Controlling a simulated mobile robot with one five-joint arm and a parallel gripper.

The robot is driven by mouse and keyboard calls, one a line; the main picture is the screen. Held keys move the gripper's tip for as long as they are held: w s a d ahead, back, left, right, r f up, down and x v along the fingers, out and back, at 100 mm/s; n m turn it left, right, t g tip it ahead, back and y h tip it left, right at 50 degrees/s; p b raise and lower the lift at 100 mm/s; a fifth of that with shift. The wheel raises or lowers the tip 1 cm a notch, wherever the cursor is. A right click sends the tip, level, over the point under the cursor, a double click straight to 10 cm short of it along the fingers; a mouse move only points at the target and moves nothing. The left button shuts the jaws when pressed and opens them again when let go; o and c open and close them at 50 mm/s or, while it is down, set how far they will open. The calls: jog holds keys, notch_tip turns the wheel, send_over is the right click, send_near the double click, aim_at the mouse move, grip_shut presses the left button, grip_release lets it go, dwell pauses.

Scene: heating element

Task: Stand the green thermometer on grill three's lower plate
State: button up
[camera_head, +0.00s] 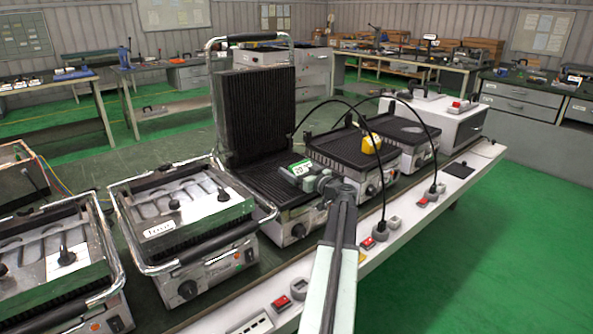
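The green thermometer (299,168) has a pale display and is at the tip of my gripper (312,180). My gripper appears shut on it, though the fingers are small and partly hidden. Both are over the front right part of the black ribbed lower plate (258,176) of the third grill from the left. I cannot tell whether the thermometer's base touches the plate. This grill's lid (254,115) stands open and upright, with its chrome handle at the top. My arm reaches in from the bottom of the picture.
Two closed grills (185,205) (50,255) stand to the left. On the right, a yellow object (371,143) is on another black-plated grill (345,148). Black cables arch to sockets on the white bench edge (400,225). Green floor (480,260) is clear at right.

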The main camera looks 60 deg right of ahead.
jog(key=shift+o, duration=0.3)
jog(key=shift+f, duration=0.1)
jog(key=shift+r+p, duration=0.3)
jog(key=shift+p, duration=0.1)
jog(key=v, duration=1.2)
